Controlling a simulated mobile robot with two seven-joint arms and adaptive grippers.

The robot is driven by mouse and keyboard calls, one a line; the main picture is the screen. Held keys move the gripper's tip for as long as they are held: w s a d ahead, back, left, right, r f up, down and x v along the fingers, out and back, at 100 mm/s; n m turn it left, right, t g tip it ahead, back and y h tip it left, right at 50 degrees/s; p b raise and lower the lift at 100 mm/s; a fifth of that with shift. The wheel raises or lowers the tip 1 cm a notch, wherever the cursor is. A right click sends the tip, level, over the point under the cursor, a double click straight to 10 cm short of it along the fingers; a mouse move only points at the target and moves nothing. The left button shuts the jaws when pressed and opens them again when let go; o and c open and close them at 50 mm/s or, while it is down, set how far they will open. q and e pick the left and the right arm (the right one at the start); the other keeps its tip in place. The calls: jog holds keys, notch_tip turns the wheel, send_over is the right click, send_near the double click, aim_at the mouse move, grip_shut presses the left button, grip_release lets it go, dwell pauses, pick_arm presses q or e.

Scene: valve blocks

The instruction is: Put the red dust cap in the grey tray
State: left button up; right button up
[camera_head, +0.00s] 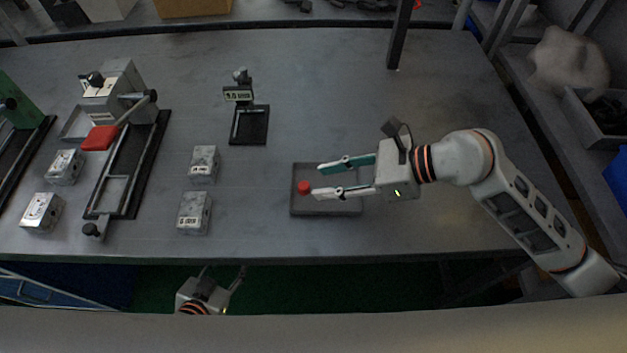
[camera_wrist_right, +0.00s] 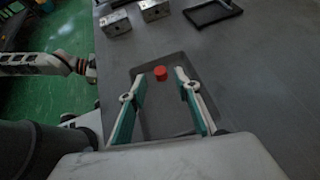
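The red dust cap (camera_head: 303,187) is inside the grey tray (camera_head: 325,210), near its left wall. In the right wrist view the cap (camera_wrist_right: 160,73) shows by the far wall of the tray (camera_wrist_right: 147,75). My right gripper (camera_head: 317,180) is over the tray, with its two fingers apart and nothing between them. In the right wrist view the cap is just beyond the fingertips (camera_wrist_right: 160,75), clear of both. My left gripper (camera_head: 222,274) is low in front of the table's front edge, its fingers apart and empty.
Metal blocks (camera_head: 203,162) (camera_head: 194,213) stand left of the tray. A small black stand (camera_head: 249,125) is behind them. A fixture with a red pad (camera_head: 99,138) is further left. A dark post (camera_head: 400,35) rises at the back. The table right of the tray is clear.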

jog(key=v, duration=0.7)
jog(key=shift+s, duration=0.1)
dwell(0.4)
